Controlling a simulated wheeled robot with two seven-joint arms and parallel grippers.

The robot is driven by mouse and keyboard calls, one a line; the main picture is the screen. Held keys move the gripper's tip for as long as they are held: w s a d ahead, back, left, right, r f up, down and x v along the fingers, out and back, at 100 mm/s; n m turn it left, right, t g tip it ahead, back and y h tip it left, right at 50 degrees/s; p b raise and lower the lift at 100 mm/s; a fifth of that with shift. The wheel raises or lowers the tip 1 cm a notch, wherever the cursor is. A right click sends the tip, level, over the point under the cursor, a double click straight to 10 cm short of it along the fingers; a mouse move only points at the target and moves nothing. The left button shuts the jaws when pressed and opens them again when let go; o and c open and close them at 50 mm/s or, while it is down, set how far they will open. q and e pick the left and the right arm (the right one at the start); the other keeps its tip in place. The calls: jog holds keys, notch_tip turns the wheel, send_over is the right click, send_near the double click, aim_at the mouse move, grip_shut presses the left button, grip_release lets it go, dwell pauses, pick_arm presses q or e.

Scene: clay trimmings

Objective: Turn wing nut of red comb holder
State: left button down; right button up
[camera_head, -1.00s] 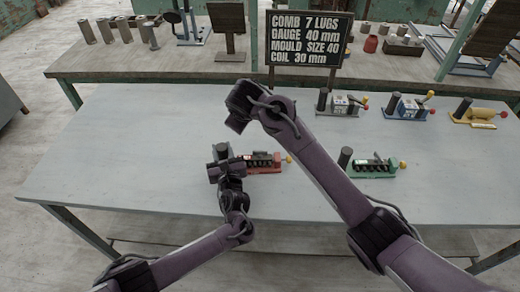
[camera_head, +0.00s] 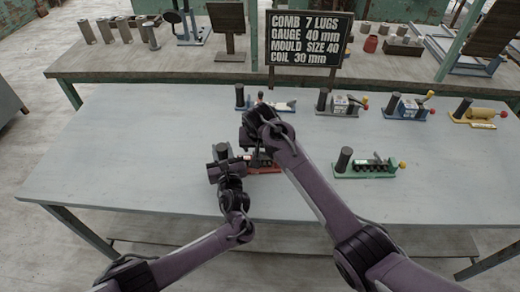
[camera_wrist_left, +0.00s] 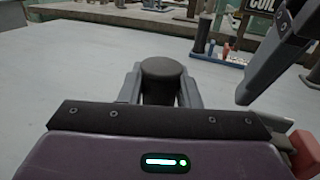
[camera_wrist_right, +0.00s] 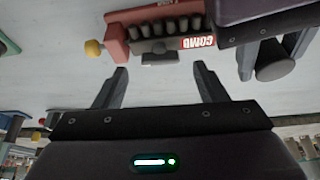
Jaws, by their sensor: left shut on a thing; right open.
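The red comb holder (camera_head: 264,170) lies near the middle of the table, partly hidden by my right gripper in the head view. In the right wrist view its red body (camera_wrist_right: 118,35), a row of dark lugs, a "COMB" label and a yellow ball (camera_wrist_right: 93,48) show. I cannot make out the wing nut for certain. My left gripper (camera_head: 222,162) is shut on the holder's dark upright post (camera_wrist_left: 162,78), which stands between its fingers. My right gripper (camera_wrist_right: 160,85) is open and empty, above and apart from the holder.
A green comb holder (camera_head: 365,168) stands to the right. Blue-white (camera_head: 268,103), grey (camera_head: 340,104), blue (camera_head: 408,107) and yellow (camera_head: 480,112) holders line the table's back. A sign (camera_head: 310,38) stands behind. The left part of the table (camera_head: 130,150) is clear.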

aim_at(260, 152)
jog(key=shift+x, duration=1.5)
jog(key=c, duration=1)
jog(key=shift+n, duration=0.3)
jog(key=n+y, duration=0.1)
jog(key=n, duration=0.2)
jog(key=shift+d, duration=0.15)
jog(key=shift+w+d+n+g+y, duration=0.15)
jog(key=shift+n+y, duration=0.3)
jog(key=shift+n, duration=0.6)
jog(key=shift+a+n+g+y, duration=0.1)
jog(key=shift+n+g+y, duration=0.25)
jog(key=shift+n, duration=0.7)
